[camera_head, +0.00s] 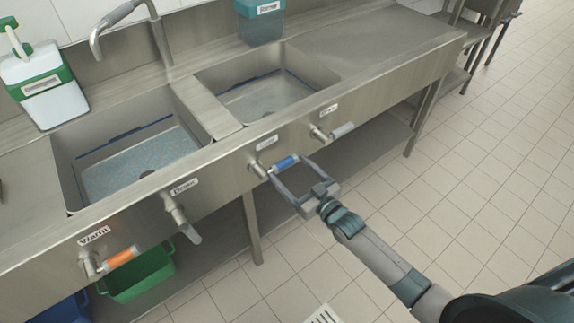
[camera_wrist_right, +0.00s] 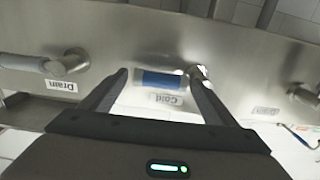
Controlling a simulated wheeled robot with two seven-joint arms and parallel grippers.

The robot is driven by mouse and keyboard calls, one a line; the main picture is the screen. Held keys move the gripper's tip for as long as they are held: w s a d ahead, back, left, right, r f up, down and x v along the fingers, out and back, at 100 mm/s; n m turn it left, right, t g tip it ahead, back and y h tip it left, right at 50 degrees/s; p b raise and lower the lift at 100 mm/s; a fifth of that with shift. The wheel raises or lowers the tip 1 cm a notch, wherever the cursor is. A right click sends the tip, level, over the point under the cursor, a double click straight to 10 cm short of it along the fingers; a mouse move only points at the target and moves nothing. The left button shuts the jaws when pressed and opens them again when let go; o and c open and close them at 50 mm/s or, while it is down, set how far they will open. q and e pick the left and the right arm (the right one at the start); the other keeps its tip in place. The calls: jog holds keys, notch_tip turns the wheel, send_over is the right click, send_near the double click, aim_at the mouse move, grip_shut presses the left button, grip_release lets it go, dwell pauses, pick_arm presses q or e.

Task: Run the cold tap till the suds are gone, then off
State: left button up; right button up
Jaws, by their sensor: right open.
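The cold tap handle (camera_head: 285,163) is a blue cylinder on the sink's front panel, under a small label. It also shows in the wrist view (camera_wrist_right: 163,80), by the "Cold" label (camera_wrist_right: 168,99). My right gripper (camera_head: 288,169) is open, with one finger on each side of the blue handle; I cannot tell whether they touch it. The left basin (camera_head: 67,185) has a pale bluish layer on its floor around a dark drain. The right basin (camera_head: 318,67) has a pale speckled layer. No water stream shows at the spout (camera_head: 97,45). My left gripper is out of view.
An orange "Warm" handle (camera_head: 121,257) and grey drain handles (camera_head: 190,233) and (camera_head: 342,130) project from the front panel. A green-and-white dispenser (camera_head: 40,85) and a teal container (camera_head: 260,25) stand behind. A green bin (camera_head: 140,275) sits below. The tiled floor at right is clear.

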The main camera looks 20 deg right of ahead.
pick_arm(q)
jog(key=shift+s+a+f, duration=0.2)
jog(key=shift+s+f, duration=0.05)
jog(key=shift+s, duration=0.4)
pick_arm(e)
jog(key=shift+x, duration=1.1)
jog(key=c, duration=1.5)
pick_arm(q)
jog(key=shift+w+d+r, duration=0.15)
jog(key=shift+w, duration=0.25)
